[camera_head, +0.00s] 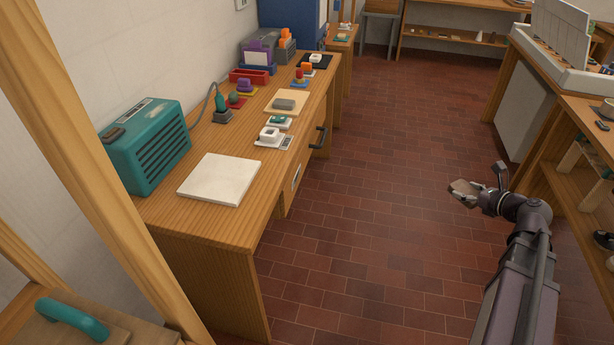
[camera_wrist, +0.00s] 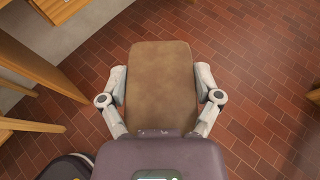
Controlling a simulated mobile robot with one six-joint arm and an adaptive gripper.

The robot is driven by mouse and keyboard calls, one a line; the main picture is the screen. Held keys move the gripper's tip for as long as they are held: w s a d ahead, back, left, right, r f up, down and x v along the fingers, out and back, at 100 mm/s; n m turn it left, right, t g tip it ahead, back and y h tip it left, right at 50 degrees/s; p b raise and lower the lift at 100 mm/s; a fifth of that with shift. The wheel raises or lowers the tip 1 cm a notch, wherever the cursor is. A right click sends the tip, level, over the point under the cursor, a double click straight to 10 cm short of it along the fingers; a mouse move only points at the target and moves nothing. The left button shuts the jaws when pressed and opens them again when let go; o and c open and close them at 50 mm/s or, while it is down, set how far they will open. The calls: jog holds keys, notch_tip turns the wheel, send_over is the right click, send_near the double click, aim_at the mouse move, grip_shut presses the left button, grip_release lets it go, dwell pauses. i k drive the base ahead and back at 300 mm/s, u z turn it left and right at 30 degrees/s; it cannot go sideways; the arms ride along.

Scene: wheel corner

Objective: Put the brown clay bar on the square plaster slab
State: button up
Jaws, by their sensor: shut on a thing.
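The brown clay bar (camera_wrist: 161,85) is held between the two fingers of my gripper (camera_wrist: 161,97) in the wrist view. It is a rounded brown block. In the head view my gripper (camera_head: 467,193) holds the bar (camera_head: 464,187) over the tiled floor, right of the desk and well apart from it. The square plaster slab (camera_head: 219,180) is white and lies flat near the front end of the wooden desk. Its top is bare.
The wooden desk (camera_head: 237,138) runs along the left wall. A teal radio-like box (camera_head: 146,145) stands left of the slab. Small items and a board with a grey block (camera_head: 285,103) lie farther back. A wooden post (camera_head: 95,150) stands at left. Shelving stands at right. The floor between is clear.

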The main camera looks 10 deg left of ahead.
aim_at(221, 175)
jog(key=z, duration=0.2)
jog(key=k, duration=0.35)
jog(key=u, duration=2.3)
jog(key=i, duration=0.5)
jog(key=u, duration=0.1)
